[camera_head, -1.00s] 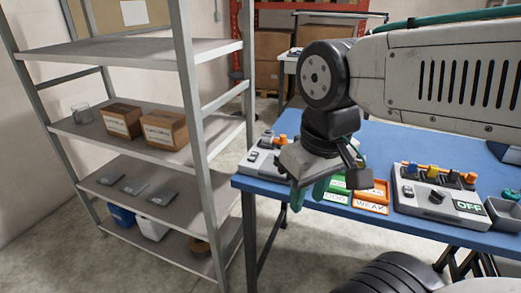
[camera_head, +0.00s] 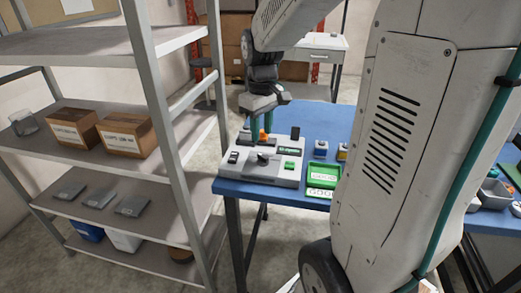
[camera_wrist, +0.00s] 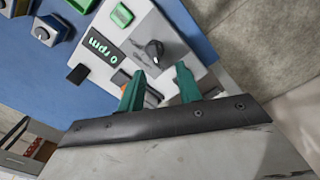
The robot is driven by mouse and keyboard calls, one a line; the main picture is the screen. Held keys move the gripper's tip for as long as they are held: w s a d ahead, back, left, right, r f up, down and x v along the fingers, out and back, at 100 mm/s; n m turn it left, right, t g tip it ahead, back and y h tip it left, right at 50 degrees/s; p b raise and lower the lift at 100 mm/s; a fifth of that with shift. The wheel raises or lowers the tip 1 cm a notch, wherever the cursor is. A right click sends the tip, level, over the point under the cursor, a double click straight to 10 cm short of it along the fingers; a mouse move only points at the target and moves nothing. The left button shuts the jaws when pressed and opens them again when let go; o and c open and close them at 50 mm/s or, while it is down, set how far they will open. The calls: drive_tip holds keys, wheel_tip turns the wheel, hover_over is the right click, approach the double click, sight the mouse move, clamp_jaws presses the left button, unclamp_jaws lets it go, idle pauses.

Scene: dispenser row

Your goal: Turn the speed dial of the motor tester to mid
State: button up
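The motor tester (camera_head: 272,174) is a light grey box near the left end of the blue table. Its dark speed dial (camera_head: 263,158) is on the top face and also shows in the wrist view (camera_wrist: 154,49); I cannot tell its setting. The display (camera_wrist: 103,50) reads "0 rpm" in green. A green button (camera_wrist: 122,15) and a black switch (camera_head: 233,157) are on it too. My gripper (camera_wrist: 160,70) is open and empty, its green fingers over the tester, apart from the dial in the wrist view. Its fingers partly hide orange parts on the tester (camera_wrist: 122,79).
The metal shelf (camera_head: 170,120) stands close to the left of the table (camera_head: 310,113).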

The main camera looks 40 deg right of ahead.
sight(263, 156)
drive_tip(key=shift+w+d+f, duration=0.3)
drive_tip(key=shift+d+f, duration=0.1)
drive_tip(key=shift+d, duration=0.05)
drive_tip(key=shift+w+d+f, duration=0.1)
drive_tip(key=shift+d+f, duration=0.05)
drive_tip(key=shift+f, duration=0.15)
wheel_tip(263, 156, down, 7)
drive_tip(key=shift+f, duration=0.1)
clamp_jaws()
